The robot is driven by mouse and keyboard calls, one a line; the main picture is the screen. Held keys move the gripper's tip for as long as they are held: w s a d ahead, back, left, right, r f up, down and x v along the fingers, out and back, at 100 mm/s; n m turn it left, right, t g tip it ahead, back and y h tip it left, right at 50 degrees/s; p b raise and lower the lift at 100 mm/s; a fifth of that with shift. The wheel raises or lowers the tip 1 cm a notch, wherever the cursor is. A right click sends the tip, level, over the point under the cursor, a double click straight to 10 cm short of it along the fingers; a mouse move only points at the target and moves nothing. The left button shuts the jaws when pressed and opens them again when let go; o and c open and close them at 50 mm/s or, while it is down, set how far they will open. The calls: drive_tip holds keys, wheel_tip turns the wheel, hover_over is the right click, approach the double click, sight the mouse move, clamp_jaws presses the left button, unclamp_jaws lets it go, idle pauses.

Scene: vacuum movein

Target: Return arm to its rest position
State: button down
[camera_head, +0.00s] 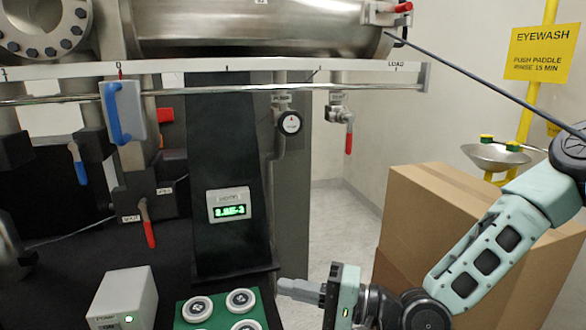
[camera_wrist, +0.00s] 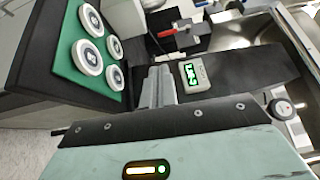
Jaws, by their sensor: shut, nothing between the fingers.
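A green pad (camera_head: 266,304) with several white discs lies at the bottom. Nearby are a gauge with green digits (camera_head: 229,204), a white box (camera_head: 124,300), red-handled valves (camera_head: 147,225) and a ruled rail (camera_head: 250,64). Cardboard boxes (camera_head: 425,215) and an eyewash basin (camera_head: 496,156) stand right.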

drive_tip(key=s+d+f+n+g+h, duration=0.35)
drive_tip(key=s+f+n+h, duration=0.35)
drive_tip(key=h, duration=0.3)
drive_tip(key=s+d+r+n+g+h, duration=0.1)
drive_tip(key=s+d+r+n+h, duration=0.3)
drive_tip(key=s+d+r, duration=0.5)
drive_tip(key=s+d+h, duration=0.1)
drive_tip(key=s+h, duration=0.1)
drive_tip(key=s, duration=0.1)
drive_tip(key=shift+d+r+h, duration=0.2)
drive_tip(key=shift+r+h, duration=0.2)
drive_tip(key=shift+g, duration=0.25)
